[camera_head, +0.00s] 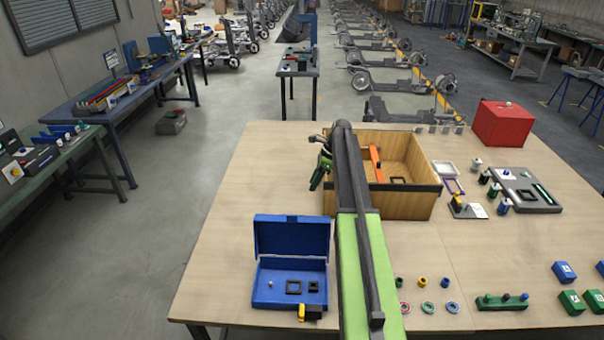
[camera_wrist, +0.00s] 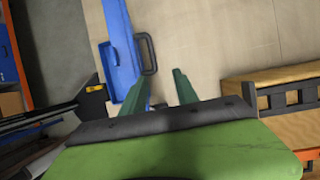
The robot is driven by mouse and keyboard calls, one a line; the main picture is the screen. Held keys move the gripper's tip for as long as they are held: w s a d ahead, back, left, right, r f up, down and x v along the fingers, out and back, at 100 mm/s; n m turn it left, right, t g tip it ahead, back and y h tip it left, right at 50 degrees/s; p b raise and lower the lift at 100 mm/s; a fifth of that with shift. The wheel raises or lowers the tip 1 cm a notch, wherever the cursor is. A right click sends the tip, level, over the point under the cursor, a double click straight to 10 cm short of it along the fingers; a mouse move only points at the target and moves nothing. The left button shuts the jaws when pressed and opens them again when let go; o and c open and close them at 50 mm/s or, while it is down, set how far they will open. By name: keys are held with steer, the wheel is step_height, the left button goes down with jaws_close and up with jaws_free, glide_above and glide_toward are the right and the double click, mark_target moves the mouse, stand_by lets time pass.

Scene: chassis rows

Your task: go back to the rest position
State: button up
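My arm reaches forward over the table (camera_head: 240,190) from the front edge. My gripper (camera_head: 319,172) is at its far end, by the left side of the wooden box, and looks raised above the table. In the wrist view my gripper (camera_wrist: 165,88) shows two green fingers standing apart with nothing between them. How high it hangs is hard to tell.
The wooden box (camera_head: 422,208) holds an orange tool (camera_head: 376,163); its side shows in the wrist view (camera_wrist: 285,120). An open blue case (camera_head: 290,238) stands left of my arm. A red box (camera_head: 503,124) is at the back right.

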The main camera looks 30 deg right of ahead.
steer(key=s+a+f+n+h, duration=0.1)
steer(key=s+a+n, duration=0.7)
steer(key=a, duration=0.3)
steer(key=s+a+n+h, duration=0.2)
steer(key=s+a+n, duration=0.55)
steer(key=a, duration=0.45)
steer(key=s+a+f+n+h, duration=0.1)
steer(key=s+a+n, duration=0.6)
steer(key=a+n, duration=0.3)
step_height(320, 180, down, 15)
steer(key=s+m+g+b, duration=0.1)
steer(key=b, duration=1.3)
steer(key=shift+s+a+r+g+b, duration=0.15)
steer(key=shift+s+a+g+b, duration=0.15)
steer(key=shift+s+a+b, duration=0.15)
steer(key=shift+w+a, duration=0.1)
